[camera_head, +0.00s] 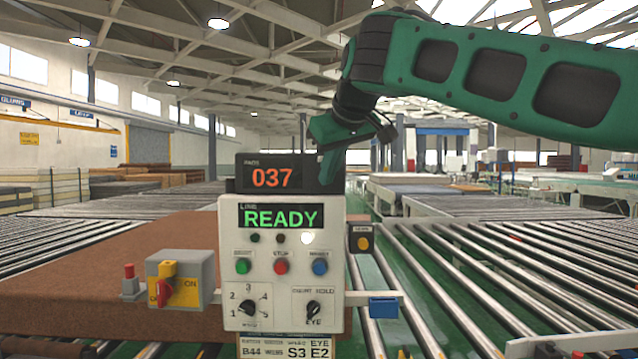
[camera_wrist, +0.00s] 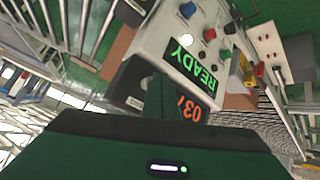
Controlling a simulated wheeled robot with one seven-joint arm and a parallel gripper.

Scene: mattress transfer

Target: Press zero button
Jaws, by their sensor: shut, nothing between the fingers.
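The counter box (camera_head: 285,158) reads 037 in orange and sits on top of a white control panel (camera_head: 228,290). It also shows tilted in the wrist view (camera_wrist: 140,76). My gripper (camera_head: 326,180) is shut and empty, pointing down at the right end of the counter box; whether it touches cannot be told. In the wrist view its green fingers (camera_wrist: 160,97) partly cover the counter digits. A small dark box with a yellow button (camera_head: 363,243) is at the panel's right side; its label is too small to read. No button marked zero is legible.
The panel has a READY display (camera_head: 281,217), green (camera_head: 242,266), red (camera_head: 281,267) and blue (camera_head: 320,267) buttons and two knobs. A yellow-and-red switch box (camera_head: 190,280) stands left, before a brown mattress (camera_head: 110,270). Roller conveyors (camera_head: 490,270) lie right.

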